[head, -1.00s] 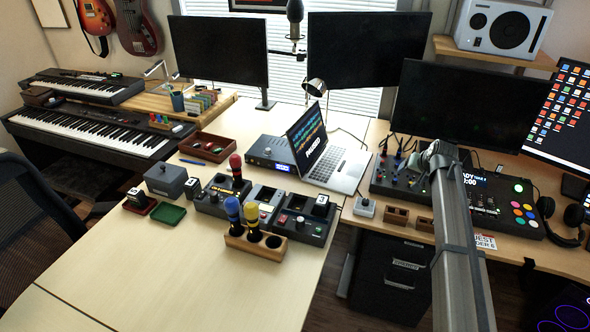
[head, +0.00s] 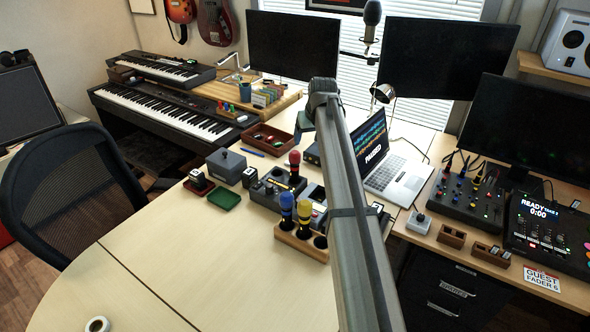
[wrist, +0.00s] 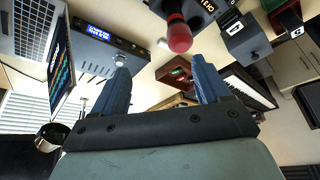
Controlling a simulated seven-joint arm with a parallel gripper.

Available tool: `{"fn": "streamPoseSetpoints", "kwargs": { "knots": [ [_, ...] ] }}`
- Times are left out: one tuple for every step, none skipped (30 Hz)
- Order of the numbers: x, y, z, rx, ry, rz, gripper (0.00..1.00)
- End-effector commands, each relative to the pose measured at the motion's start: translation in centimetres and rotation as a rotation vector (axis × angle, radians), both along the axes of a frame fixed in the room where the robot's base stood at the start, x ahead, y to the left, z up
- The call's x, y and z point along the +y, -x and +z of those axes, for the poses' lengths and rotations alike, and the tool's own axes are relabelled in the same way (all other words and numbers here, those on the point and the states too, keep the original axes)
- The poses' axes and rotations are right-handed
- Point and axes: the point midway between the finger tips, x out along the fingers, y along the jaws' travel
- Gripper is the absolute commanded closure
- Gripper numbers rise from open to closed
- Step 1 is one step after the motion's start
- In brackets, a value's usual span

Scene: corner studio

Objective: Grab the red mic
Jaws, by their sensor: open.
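The red mic (head: 294,163), with a red head and dark body, stands upright in a dark desk unit (head: 262,194) in the middle of the desk. In the wrist view its red head (wrist: 179,38) hangs at top centre, beyond the fingertips and nearer the right finger. My gripper (wrist: 157,72) is open, with two blue fingers apart and nothing between them. In the head view my gripper (head: 304,122) is above the desk, behind the red mic in the picture and apart from it. My arm hides part of the desk units.
A blue mic (head: 286,203) and a yellow mic (head: 304,212) stand in a wooden holder (head: 286,239) in front. The open laptop (head: 401,182) is to the right. A grey box (head: 227,166) and green tray (head: 224,199) are to the left.

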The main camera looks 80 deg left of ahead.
Motion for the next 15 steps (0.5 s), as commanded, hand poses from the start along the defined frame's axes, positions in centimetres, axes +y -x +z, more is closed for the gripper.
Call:
{"fn": "streamPoseSetpoints", "kwargs": {
  "knots": [
    [0.4,1.6,0.4,-0.005,0.005,0.023,0.24],
    [0.5,2.2,0.6,-0.008,0.008,0.032,0.24],
    [0.6,2.9,0.8,-0.01,0.011,0.043,0.24],
    [0.6,3.4,0.9,-0.012,0.013,0.05,0.24],
    [0.7,3.7,0.9,-0.014,0.014,0.055,0.24],
    [0.7,4.0,0.9,-0.014,0.014,0.059,0.24],
    [0.8,4.1,0.9,-0.014,0.015,0.061,0.24],
    [0.8,4.2,0.8,-0.015,0.016,0.062,0.24],
    [0.9,4.2,0.6,-0.015,0.016,0.063,0.24],
    [1.0,4.2,0.4,-0.015,0.017,0.063,0.24],
    [1.1,4.2,0.1,-0.015,0.017,0.062,0.24],
    [1.2,4.2,-0.3,-0.015,0.017,0.062,0.24],
    [1.4,4.2,-0.7,-0.015,0.017,0.062,0.24],
    [1.5,4.2,-1.0,-0.015,0.017,0.062,0.24],
    [1.8,4.2,-1.6,-0.014,0.017,0.061,0.24]
  ]
}}
